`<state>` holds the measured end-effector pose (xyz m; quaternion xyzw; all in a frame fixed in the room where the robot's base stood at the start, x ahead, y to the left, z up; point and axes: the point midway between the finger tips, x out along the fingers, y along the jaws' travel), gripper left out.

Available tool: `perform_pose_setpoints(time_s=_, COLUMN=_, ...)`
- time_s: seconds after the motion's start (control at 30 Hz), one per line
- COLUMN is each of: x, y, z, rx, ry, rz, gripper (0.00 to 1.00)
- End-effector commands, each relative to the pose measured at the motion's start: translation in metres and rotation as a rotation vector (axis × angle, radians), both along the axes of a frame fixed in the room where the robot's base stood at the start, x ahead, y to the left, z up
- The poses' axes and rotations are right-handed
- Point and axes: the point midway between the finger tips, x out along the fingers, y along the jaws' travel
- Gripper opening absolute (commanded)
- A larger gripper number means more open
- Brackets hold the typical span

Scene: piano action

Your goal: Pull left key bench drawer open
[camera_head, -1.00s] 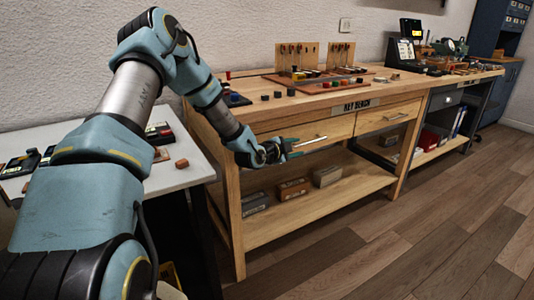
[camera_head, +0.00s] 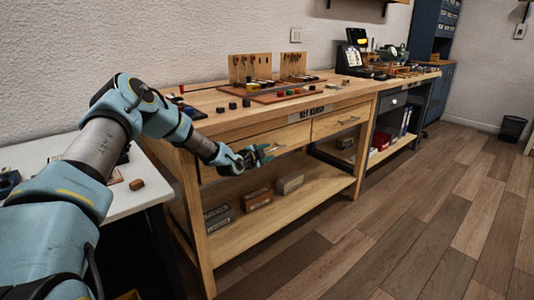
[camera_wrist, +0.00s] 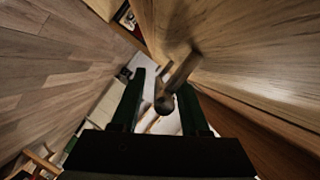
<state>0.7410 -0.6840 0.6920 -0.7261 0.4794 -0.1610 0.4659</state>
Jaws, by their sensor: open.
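The key bench (camera_head: 205,125) is a wooden workbench with a "KEY BENCH" label (camera_head: 312,113). Its left drawer front (camera_head: 232,147) looks flush with the bench, partly hidden behind my arm. My gripper (camera_head: 270,153) is open in front of this drawer, at its bar handle. In the wrist view, the dark handle (camera_wrist: 180,75) with a round end reaches into the gap between my two fingers (camera_wrist: 160,105). Whether a finger touches it I cannot tell. The drawer's wood face (camera_wrist: 250,45) fills the wrist view's right side.
The right drawer (camera_head: 340,120) is shut. A lower shelf (camera_head: 300,202) holds several boxes below my gripper. A white table (camera_head: 130,180) stands close on the left under my arm. The wooden floor in front of the bench (camera_head: 400,215) is clear.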

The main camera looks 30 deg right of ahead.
Motion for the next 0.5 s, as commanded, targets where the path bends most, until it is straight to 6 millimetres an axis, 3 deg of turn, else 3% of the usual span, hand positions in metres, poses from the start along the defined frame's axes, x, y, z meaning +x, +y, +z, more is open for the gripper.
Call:
perform_pose_setpoints(time_s=0.2, x=0.0002, y=-0.0002, z=-0.0002, rx=0.000, ry=0.000, rz=0.000, gripper=0.45)
perform_pose_setpoints(time_s=0.5, x=0.0002, y=0.0002, z=-0.0002, rx=0.000, ry=0.000, rz=0.000, gripper=0.12)
